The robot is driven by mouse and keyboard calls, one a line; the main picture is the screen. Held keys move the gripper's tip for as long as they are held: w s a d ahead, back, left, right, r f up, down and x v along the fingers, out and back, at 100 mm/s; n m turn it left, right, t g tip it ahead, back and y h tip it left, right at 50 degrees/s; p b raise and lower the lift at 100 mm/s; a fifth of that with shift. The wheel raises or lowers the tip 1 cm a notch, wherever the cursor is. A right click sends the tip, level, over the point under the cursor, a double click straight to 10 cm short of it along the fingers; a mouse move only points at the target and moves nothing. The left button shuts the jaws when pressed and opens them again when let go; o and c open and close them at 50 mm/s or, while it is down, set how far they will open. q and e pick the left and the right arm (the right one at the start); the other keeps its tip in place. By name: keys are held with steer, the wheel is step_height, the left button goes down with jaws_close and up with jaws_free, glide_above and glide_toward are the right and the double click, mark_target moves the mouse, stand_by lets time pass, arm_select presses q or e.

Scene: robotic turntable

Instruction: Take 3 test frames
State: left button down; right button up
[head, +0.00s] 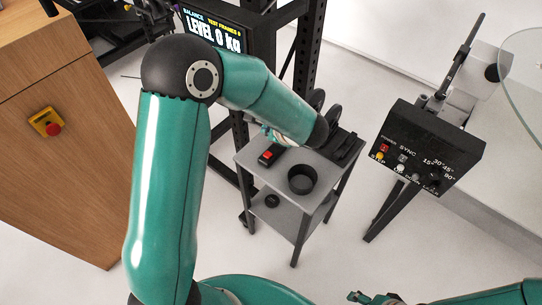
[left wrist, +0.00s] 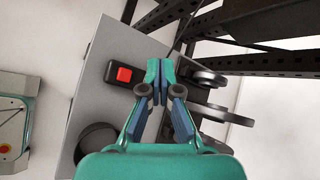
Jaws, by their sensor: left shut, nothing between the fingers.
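A small black remote with a red button (head: 268,156) lies on the top shelf of a grey stand (head: 262,178). In the left wrist view the remote (left wrist: 122,74) is left of my left gripper (left wrist: 160,72), whose blue-padded fingers are shut and empty. The fingers appear over the edge of the shelf, apart from the button. In the head view my left arm mostly hides that gripper.
A black round holder (head: 302,179) stands on the same shelf, with black discs (left wrist: 208,78) beside the stand's top. A control box marked SYNC (head: 430,150) is to the right. A wooden cabinet (head: 60,170) with a yellow stop box (head: 44,122) is left.

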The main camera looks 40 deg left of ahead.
arm_select(q)
steer(key=b, duration=0.5)
glide_above(268, 156)
step_height(268, 156, down, 7)
steer(key=shift+w+r, duration=0.1)
steer(key=shift+f+b, duration=0.45)
steer(key=shift+f, duration=0.25)
steer(key=shift+f, duration=0.1)
stand_by(0.5)
steer(key=shift+f+b, duration=0.25)
steer(key=shift+b, duration=0.4)
steer(key=shift+f+b, duration=0.5)
steer(key=shift+b, duration=0.1)
stand_by(0.5)
steer(key=shift+r, duration=0.1)
steer(key=shift+r+p, duration=0.45)
steer(key=shift+r, duration=0.35)
steer(key=shift+r, duration=0.1)
